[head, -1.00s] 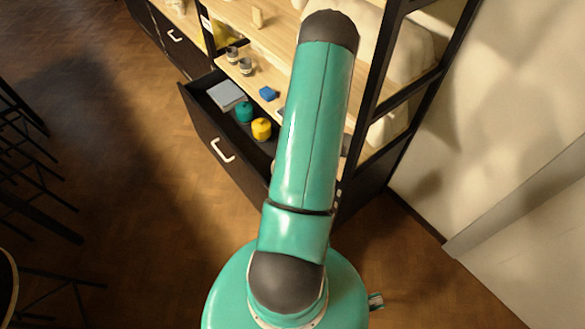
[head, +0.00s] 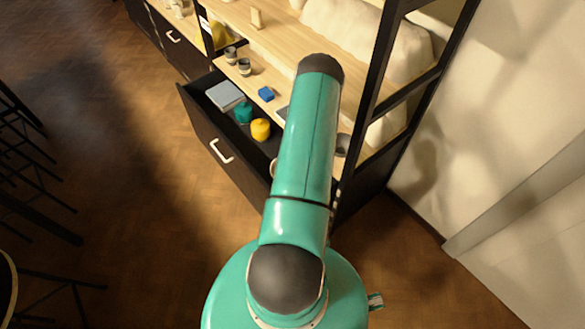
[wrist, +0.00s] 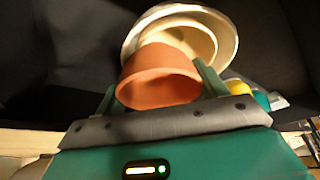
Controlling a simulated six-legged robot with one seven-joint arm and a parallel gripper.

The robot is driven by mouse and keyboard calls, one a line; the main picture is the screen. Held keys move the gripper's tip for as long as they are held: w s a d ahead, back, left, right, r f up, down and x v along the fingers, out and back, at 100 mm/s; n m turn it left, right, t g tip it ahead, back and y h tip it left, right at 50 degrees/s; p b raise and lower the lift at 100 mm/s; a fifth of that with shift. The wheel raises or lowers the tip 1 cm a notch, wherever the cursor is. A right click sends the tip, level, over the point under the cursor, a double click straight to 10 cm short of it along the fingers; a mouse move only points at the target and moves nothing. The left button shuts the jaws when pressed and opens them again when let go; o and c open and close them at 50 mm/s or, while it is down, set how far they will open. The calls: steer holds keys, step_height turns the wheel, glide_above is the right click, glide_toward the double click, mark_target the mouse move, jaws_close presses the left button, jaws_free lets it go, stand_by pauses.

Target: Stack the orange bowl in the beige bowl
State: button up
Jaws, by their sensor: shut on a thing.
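In the wrist view, the orange bowl (wrist: 160,78) is between the fingers of my gripper (wrist: 158,84), which is shut on it. The beige bowl (wrist: 226,36) shows just beyond it, and the orange bowl covers part of its near side. The beige bowl is on a dark surface that looks like the inside of the drawer. I cannot tell whether the two bowls touch. In the head view, my arm hides my gripper and the orange bowl.
The open drawer (head: 212,142) holds a yellow container (head: 260,130), a teal container (head: 243,113) and a grey flat box (head: 225,96). Above it, a wooden counter (head: 290,45) carries a blue block (head: 266,94) and small cups (head: 244,67). A black shelf post (head: 370,90) stands right of my arm.

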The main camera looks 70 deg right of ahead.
steer(key=shift+f, duration=0.25)
steer(key=o, duration=1.1)
steer(key=shift+r, duration=0.15)
steer(key=shift+r, duration=0.25)
steer(key=v, duration=1.1)
steer(key=shift+r, duration=0.4)
steer(key=shift+a, duration=0.15)
